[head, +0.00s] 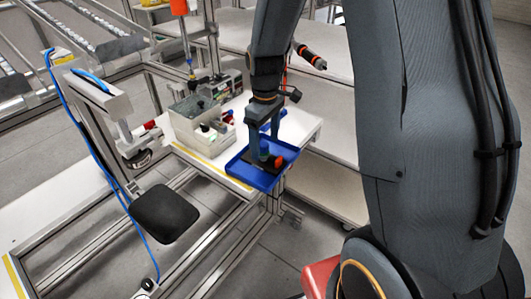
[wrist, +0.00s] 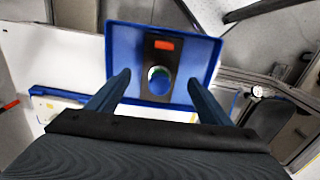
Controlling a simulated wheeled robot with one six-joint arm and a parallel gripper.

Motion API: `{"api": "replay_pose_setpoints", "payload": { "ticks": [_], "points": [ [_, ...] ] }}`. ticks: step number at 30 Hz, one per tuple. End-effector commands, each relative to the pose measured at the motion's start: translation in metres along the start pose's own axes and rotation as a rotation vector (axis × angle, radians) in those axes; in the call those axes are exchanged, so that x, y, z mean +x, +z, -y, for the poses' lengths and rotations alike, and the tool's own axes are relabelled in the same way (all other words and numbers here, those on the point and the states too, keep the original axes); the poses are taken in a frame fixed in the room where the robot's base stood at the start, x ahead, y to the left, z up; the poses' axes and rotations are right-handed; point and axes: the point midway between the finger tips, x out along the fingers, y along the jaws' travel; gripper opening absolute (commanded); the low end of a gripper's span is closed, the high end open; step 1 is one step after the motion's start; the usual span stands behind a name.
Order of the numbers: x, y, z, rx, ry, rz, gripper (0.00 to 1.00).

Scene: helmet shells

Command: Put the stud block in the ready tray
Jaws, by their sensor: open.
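A dark flat block with an orange-red patch, which looks like the stud block (wrist: 160,60), lies inside a blue tray (wrist: 122,45) in the wrist view. It has a pale round ring with blue inside. In the head view the blue tray (head: 237,170) sits at the front end of the white bench, with the dark block and its orange-red part (head: 278,161) inside. My gripper (wrist: 160,77) is open, its two fingers apart on either side of the block's near end. In the head view my gripper (head: 264,145) points down over the tray and partly hides the block.
A second blue tray (head: 272,120) stands behind, partly hidden by my arm. A grey box with small parts (head: 203,121) stands left of the tray. A metal-frame stand with a black pad (head: 165,213) is at the left front. White bench top (head: 302,122) is bare at right.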

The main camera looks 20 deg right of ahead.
Motion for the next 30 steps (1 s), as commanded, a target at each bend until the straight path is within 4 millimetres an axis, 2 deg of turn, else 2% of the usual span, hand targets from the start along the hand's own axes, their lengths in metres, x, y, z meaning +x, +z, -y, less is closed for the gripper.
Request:
{"api": "replay_pose_setpoints", "payload": {
  "ticks": [3, 9, 15, 17, 25, 30],
  "points": [
    [-0.023, -0.001, -0.001, 0.000, 0.003, -0.004, 0.73],
    [-0.053, -0.001, -0.001, 0.000, 0.002, -0.003, 0.73],
    [-0.066, 0.004, 0.004, 0.022, 0.002, -0.003, 0.73],
    [-0.066, 0.014, 0.012, 0.071, 0.005, -0.007, 0.73],
    [-0.052, 0.096, 0.082, 0.494, 0.028, -0.062, 0.73],
    [-0.045, 0.126, 0.105, 0.655, 0.031, -0.087, 0.73]
  ]
}}
